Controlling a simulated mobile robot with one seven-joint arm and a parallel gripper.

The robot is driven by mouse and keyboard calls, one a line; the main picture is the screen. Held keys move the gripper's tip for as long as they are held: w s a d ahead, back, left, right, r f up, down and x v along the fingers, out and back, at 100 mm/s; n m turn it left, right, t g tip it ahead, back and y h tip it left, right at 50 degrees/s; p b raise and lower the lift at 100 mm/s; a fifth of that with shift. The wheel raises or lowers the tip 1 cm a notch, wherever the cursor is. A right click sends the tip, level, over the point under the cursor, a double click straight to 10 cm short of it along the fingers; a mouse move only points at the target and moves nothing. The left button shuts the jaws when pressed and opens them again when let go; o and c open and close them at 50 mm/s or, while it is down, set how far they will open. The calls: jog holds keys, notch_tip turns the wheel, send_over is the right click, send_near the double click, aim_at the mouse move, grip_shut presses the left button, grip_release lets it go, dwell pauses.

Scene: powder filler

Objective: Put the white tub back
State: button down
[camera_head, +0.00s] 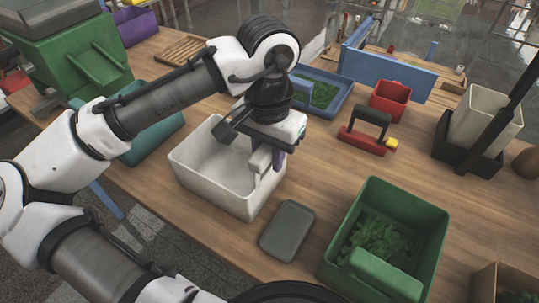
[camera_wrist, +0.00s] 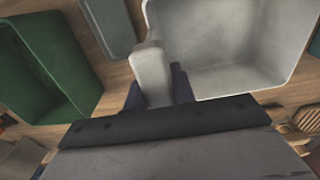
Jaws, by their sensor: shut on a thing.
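The white tub (camera_head: 215,190) is an open, empty box with a pale block-like grip on its side. In the head view it is at the middle left of the wooden table, upright or nearly so. My gripper (camera_head: 267,160) is at its right side, pointing down, with dark purple fingers. In the wrist view my gripper (camera_wrist: 158,92) is shut around the pale grip, and the white tub (camera_wrist: 225,50) shows empty beside it. I cannot tell whether the tub's base touches the table.
A grey flat block (camera_head: 287,230) lies just right of the tub. A green bin (camera_head: 425,215) with green pieces stands further right. A red-based tool (camera_head: 365,135), a red box (camera_head: 390,98), a blue tray (camera_head: 325,93) and a cream container (camera_head: 485,115) in a black stand are behind.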

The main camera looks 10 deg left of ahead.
jog(key=shift+s+r, duration=0.15)
jog(key=c, duration=1.2)
grip_release()
jog(key=shift+o, duration=0.2)
notch_tip(320, 180, up, 12)
jog(key=shift+b, duration=0.5)
jog(key=shift+d, duration=0.1)
